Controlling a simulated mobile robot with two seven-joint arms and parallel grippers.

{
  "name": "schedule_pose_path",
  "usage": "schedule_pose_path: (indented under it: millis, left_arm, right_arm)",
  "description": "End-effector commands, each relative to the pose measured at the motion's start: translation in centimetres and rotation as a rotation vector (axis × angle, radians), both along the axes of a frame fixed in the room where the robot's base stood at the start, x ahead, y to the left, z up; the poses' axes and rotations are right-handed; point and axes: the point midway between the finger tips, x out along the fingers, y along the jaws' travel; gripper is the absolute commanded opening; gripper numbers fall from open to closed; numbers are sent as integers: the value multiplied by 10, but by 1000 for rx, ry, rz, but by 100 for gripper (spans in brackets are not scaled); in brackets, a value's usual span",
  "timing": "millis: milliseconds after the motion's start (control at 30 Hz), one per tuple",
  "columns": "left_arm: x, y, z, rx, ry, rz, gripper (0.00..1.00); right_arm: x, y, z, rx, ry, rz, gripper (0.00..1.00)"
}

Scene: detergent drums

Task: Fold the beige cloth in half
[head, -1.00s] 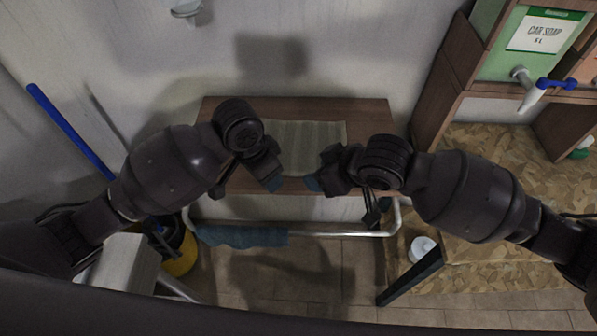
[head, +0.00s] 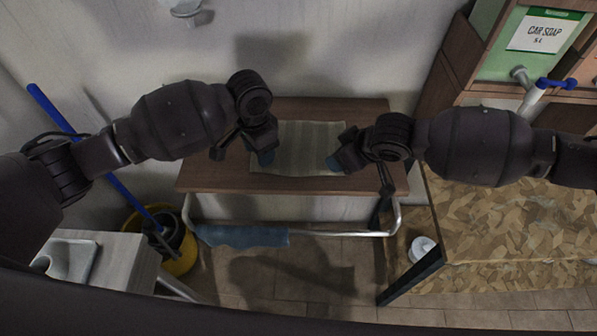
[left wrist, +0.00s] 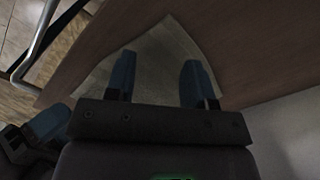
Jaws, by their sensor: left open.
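The beige cloth (head: 300,145) lies flat and spread on the brown wooden table (head: 210,178) in the head view. In the left wrist view the cloth (left wrist: 155,50) lies beneath my left gripper (left wrist: 157,68), whose two blue-tipped fingers are apart with nothing between them. In the head view my left gripper (head: 245,153) is at the cloth's left side. My right gripper (head: 338,163) is at the cloth's right side, near its front corner. Its finger gap is hidden, and I cannot tell whether it touches the cloth.
A blue cloth (head: 240,236) hangs on the metal rail (head: 335,233) below the table's front. A yellow bucket (head: 182,255) and a blue pole (head: 130,200) stand at left. A shelf with a green car soap drum (head: 500,62) stands at right. The wall is close behind the table.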

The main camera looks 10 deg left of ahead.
Motion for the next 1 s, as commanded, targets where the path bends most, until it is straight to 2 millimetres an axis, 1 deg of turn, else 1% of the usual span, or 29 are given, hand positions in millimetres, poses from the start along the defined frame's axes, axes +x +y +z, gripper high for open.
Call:
schedule_pose_path:
  millis: [33,100,300,433,1000]
  left_arm:
    - [-1,0,-7,1,4,0,49]
    - [-1,-1,-16,0,3,-1,49]
    - [0,0,-31,0,0,-1,49]
    - [-1,0,-35,0,0,-1,49]
    - [-1,0,-37,0,1,-1,49]
  right_arm:
    - [0,0,-8,-1,2,-1,49]
    - [0,0,-16,0,1,-1,49]
    - [0,0,-31,0,0,0,49]
    - [0,0,-34,0,0,0,49]
    - [-1,0,-37,-2,3,0,49]
